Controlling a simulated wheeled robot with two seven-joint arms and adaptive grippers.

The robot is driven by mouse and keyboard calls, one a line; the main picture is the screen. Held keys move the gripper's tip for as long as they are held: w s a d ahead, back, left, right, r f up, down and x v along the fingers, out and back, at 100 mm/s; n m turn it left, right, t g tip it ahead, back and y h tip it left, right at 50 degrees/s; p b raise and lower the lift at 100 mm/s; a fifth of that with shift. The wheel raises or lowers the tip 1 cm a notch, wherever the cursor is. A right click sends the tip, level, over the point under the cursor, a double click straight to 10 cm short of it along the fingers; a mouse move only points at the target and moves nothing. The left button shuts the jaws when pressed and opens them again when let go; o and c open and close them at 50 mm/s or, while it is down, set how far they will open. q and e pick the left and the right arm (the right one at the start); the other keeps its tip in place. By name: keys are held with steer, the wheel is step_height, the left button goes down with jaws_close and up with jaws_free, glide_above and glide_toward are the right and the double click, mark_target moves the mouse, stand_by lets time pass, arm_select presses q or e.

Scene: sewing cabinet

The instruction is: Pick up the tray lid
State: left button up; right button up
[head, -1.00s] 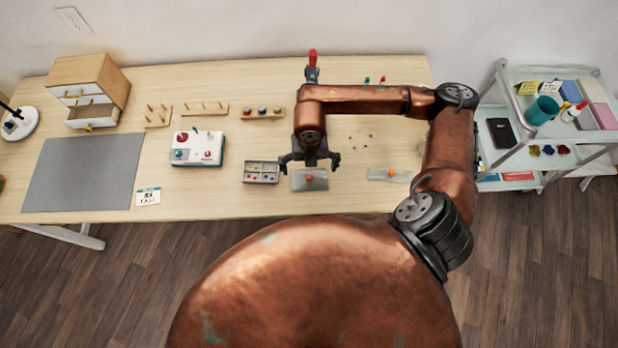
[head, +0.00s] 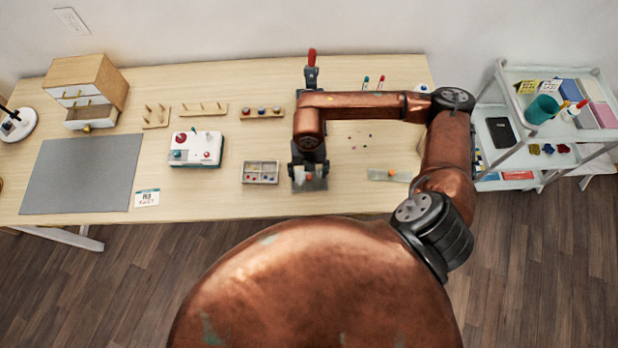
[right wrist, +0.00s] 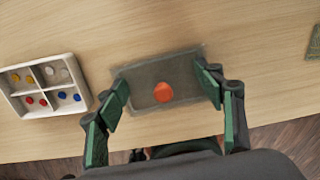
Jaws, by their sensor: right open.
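The tray lid (head: 312,184) is a grey, see-through rectangle with an orange knob, lying on the table right of the white compartment tray (head: 261,172). My right gripper (head: 309,173) points down over the lid. In the right wrist view, its green-padded fingers (right wrist: 164,92) stand at the left and right ends of the lid (right wrist: 190,68), with the orange knob (right wrist: 163,92) between them. The gripper is open; I cannot tell whether the fingers touch the lid. The tray (right wrist: 46,86) holds small coloured pieces in its compartments. My left gripper is not in view.
Another see-through piece with an orange spot (head: 383,174) lies right of the lid. Small loose pieces (head: 361,142) lie behind it. A white button box (head: 196,148) stands left of the tray. A white cart (head: 550,130) stands at the table's right. The table's front edge is close.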

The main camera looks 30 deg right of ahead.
steer(key=shift+s+f, duration=0.15)
jaws_close()
stand_by(0.4)
